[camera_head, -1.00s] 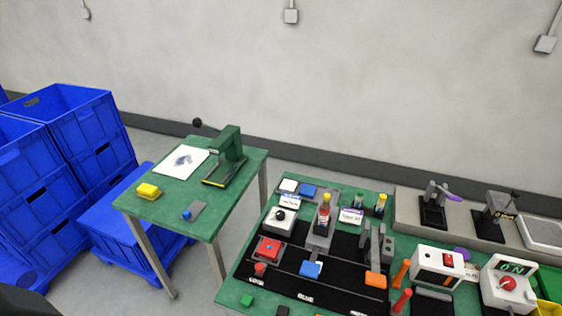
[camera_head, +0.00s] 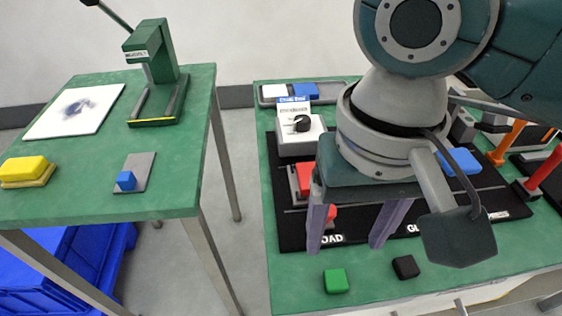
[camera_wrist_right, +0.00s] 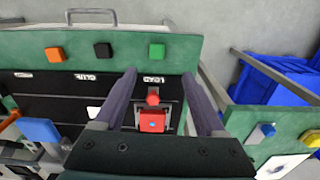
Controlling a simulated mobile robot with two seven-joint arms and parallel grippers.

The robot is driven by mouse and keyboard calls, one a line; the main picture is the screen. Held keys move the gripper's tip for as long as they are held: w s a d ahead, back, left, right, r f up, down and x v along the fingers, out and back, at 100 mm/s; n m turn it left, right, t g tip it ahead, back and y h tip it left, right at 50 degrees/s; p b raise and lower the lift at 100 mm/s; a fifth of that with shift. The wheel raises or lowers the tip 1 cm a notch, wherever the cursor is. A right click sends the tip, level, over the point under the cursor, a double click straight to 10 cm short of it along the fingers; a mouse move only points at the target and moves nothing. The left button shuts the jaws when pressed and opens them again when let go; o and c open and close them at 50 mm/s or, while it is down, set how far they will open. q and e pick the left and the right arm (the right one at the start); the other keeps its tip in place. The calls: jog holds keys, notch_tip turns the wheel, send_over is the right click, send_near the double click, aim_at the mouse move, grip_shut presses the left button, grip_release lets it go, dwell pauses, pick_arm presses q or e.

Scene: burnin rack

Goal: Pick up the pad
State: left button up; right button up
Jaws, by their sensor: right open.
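No single object is clearly marked as the pad. A white pad (camera_head: 273,91) and a blue pad (camera_head: 305,90) sit in a grey tray at the back of the right table. A yellow block (camera_head: 25,170) and a small blue block (camera_head: 126,181) on a grey plate are on the left table. My right gripper (camera_head: 347,248) is open and empty, pointing down over the black mat near the LOAD label. In the right wrist view, its fingers (camera_wrist_right: 159,74) frame a red block (camera_wrist_right: 152,121) and red knob (camera_wrist_right: 152,99); contact cannot be told. My left gripper is out of view.
The green press (camera_head: 155,75) and a white sheet (camera_head: 75,110) are on the left table. Green (camera_head: 335,281) and black (camera_head: 406,267) buttons line the right table's front edge. A floor gap separates the tables.

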jog(key=b, duration=0.1)
send_over(337, 278)
notch_tip(337, 278, down, 5)
jog(key=shift+a+f, duration=0.1)
notch_tip(337, 278, down, 5)
jog(key=shift+b, duration=0.8)
jog(key=shift+c, duration=1.2)
grip_shut()
